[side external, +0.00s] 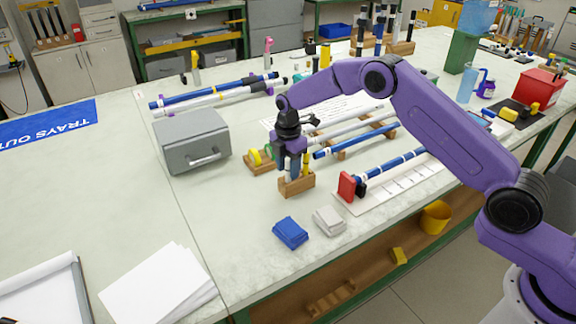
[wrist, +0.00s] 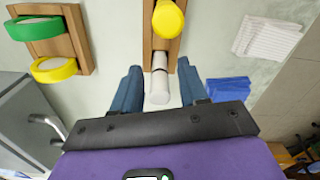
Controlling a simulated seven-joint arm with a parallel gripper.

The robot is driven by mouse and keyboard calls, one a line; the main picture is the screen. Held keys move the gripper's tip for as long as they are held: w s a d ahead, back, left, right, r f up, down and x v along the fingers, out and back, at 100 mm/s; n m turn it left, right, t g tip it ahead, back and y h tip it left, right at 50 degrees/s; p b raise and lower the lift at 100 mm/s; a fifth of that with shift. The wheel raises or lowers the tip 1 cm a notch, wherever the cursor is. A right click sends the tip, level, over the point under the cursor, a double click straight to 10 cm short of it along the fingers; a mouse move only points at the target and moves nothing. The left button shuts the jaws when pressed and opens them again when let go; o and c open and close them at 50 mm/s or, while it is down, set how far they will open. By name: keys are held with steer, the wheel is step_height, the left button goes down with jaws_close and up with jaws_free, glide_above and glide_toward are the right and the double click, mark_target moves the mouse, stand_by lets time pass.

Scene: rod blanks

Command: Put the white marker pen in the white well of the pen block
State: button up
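The wooden pen block (side external: 297,186) stands on the bench below my gripper; it also shows in the wrist view (wrist: 148,32). A yellow marker (wrist: 168,18) stands upright in it, also visible in the side view (side external: 306,164). The white marker pen (wrist: 159,86) is upright between my fingers, its lower end at the near end of the block. My gripper (wrist: 160,78) is open, with a finger on either side of the pen and a visible gap beside it. In the side view my gripper (side external: 291,168) is low over the block and hides the pen. The well's rim is hidden.
A wooden holder with green and yellow rolls (wrist: 50,69) stands left of the block. A grey metal box (side external: 192,140) is further left. Blue (side external: 290,232) and pale (side external: 330,221) stacks lie in front. Long rods (side external: 345,145) lie behind and right.

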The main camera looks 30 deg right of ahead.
step_height(320, 180, up, 12)
steer(key=shift+f, duration=0.25)
steer(key=shift+r, duration=0.45)
steer(key=s+a+r+m, duration=0.15)
steer(key=s+r, duration=0.25)
steer(key=s, duration=0.7)
steer(key=s+a+r+m, duration=0.1)
steer(key=s+r+m, duration=0.2)
steer(key=s, duration=0.8)
steer(key=s+d+f+m, duration=0.1)
steer(key=s+d, duration=0.5)
steer(key=s, duration=0.6)
steer(key=s+d+f+m, duration=0.1)
steer(key=s+d+m, duration=0.2)
steer(key=s+d, duration=0.3)
steer(key=s, duration=0.5)
steer(key=shift+s+d+f, duration=0.15)
steer(key=shift+s+f, duration=0.1)
steer(key=shift+s, duration=0.1)
